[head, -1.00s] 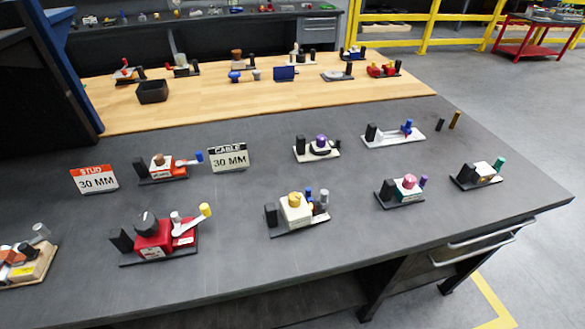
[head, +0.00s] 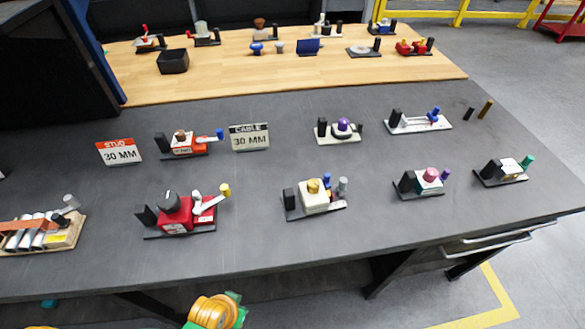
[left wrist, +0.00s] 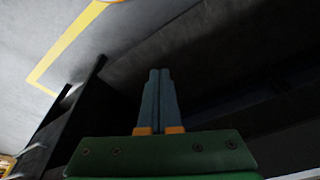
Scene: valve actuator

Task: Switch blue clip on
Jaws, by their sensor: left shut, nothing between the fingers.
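On the grey bench, a white plate (head: 408,123) at the back right carries an upright blue part (head: 434,114) and a black post. A red and white device (head: 186,143) at the centre left has a lever with a blue end (head: 220,134). A cream block device (head: 313,197) has a small blue pin (head: 326,179). I cannot tell which of these is the blue clip. My left gripper (left wrist: 160,72) is shut and empty in the left wrist view, with dark bench structure and floor around it. It does not show in the head view. My right gripper is in neither view.
Beside these stand a red device with a yellow-tipped lever (head: 180,213), a purple-knobbed device (head: 339,130), a pink-knobbed one (head: 424,182) and a green-tipped one (head: 502,171). The bench front centre is clear.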

